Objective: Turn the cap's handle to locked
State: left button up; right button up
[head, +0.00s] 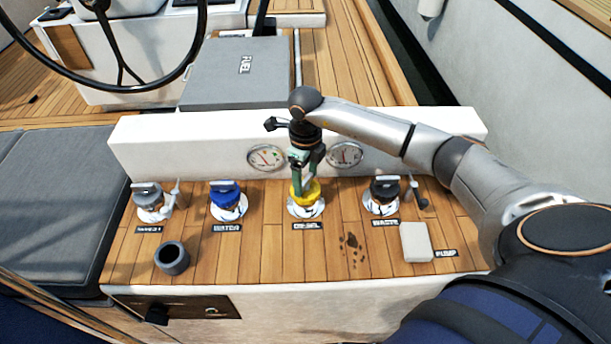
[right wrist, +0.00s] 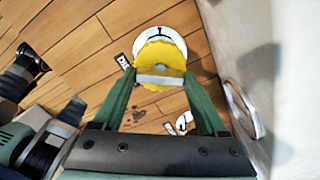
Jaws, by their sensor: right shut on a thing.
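The yellow cap (head: 305,192) sits in a white and metal deck fitting above a label that reads like DIESEL. In the right wrist view the yellow cap (right wrist: 160,57) carries a flat silver handle (right wrist: 160,80) across its top. My right gripper (head: 304,178) comes down on the cap from above. In the right wrist view its green fingertips (right wrist: 160,83) are at the two ends of the handle, shut on it. Locked or unlocked marks on the fitting are too small to read. My left gripper is in neither view.
A blue cap (head: 224,193) stands to the left, a grey cap (head: 147,195) further left and a black cap (head: 384,188) to the right. A grey cup (head: 171,258) and a pale block (head: 415,242) are nearer. A white wall with gauges (head: 265,157) rises close behind.

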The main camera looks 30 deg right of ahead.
jog(key=c, duration=0.7)
jog(key=shift+m, duration=0.4)
jog(key=m, duration=0.3)
jog(key=shift+r+m+p, duration=0.1)
jog(key=shift+m+p, duration=0.2)
jog(key=shift+p, duration=0.05)
jog(key=m+p, duration=0.1)
jog(key=m, duration=0.3)
jog(key=shift+m, duration=0.3)
jog(key=m+p, duration=0.1)
jog(key=m, duration=0.3)
jog(key=shift+m, duration=0.3)
jog(key=shift+m+p, duration=1.05)
jog(key=shift+m, duration=1.15)
